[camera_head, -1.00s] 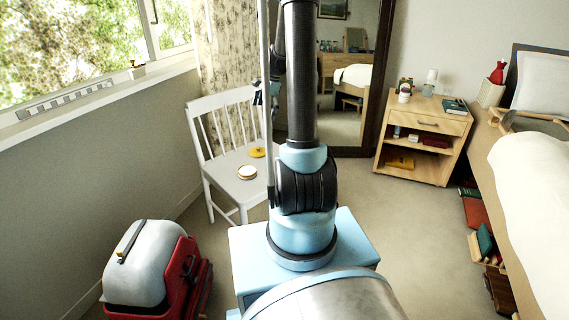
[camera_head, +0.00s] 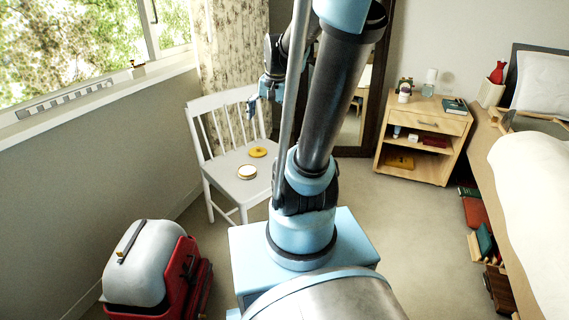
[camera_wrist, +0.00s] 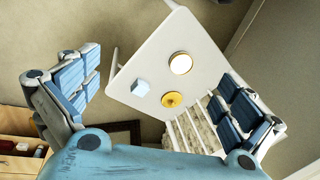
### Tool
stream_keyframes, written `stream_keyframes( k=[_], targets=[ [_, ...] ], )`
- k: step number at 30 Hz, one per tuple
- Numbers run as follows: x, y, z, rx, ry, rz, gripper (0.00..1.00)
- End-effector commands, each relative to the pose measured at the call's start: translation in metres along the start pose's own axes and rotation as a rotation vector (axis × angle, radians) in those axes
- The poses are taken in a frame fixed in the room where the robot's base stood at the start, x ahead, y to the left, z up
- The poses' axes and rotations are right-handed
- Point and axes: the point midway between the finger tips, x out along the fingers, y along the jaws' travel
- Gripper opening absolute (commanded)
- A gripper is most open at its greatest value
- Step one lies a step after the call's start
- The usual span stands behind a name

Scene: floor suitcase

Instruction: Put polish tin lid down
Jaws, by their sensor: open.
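The polish tin lid looks to be the yellow disc (camera_head: 258,152) lying on the white chair's seat (camera_head: 222,165); it also shows in the wrist view (camera_wrist: 172,99) with a darker centre. A round tin (camera_head: 247,172) with a pale face and gold rim lies apart from it on the same seat, and also shows in the wrist view (camera_wrist: 181,63). My gripper (camera_wrist: 160,72) is open and empty, its blue-padded fingers spread wide above the seat. In the head view my gripper (camera_head: 262,98) is up near the chair's backrest, clear of the disc.
A small pale blue cube (camera_wrist: 141,87) is on the seat in the wrist view. A red and silver case (camera_head: 150,270) stands on the floor at lower left. A wooden nightstand (camera_head: 425,135) and bed (camera_head: 530,180) are at right. Open floor lies before the nightstand.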

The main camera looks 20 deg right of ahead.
Motion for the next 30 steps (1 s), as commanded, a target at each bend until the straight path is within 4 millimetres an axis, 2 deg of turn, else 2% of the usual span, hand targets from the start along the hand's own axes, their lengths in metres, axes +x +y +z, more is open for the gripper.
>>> stream_keyframes(
  k=[1, 9, 18, 24, 30],
  targets=[
    [0.0, 0.007, 0.013, -0.036, 0.006, 0.004, 1.0],
    [0.01, 0.046, 0.07, -0.252, 0.037, 0.038, 1.0],
    [0.035, 0.085, 0.12, -0.476, 0.065, 0.076, 1.0],
    [0.046, 0.103, 0.132, -0.557, 0.073, 0.093, 1.0],
    [0.048, 0.105, 0.134, -0.573, 0.075, 0.096, 1.0]
  ],
)
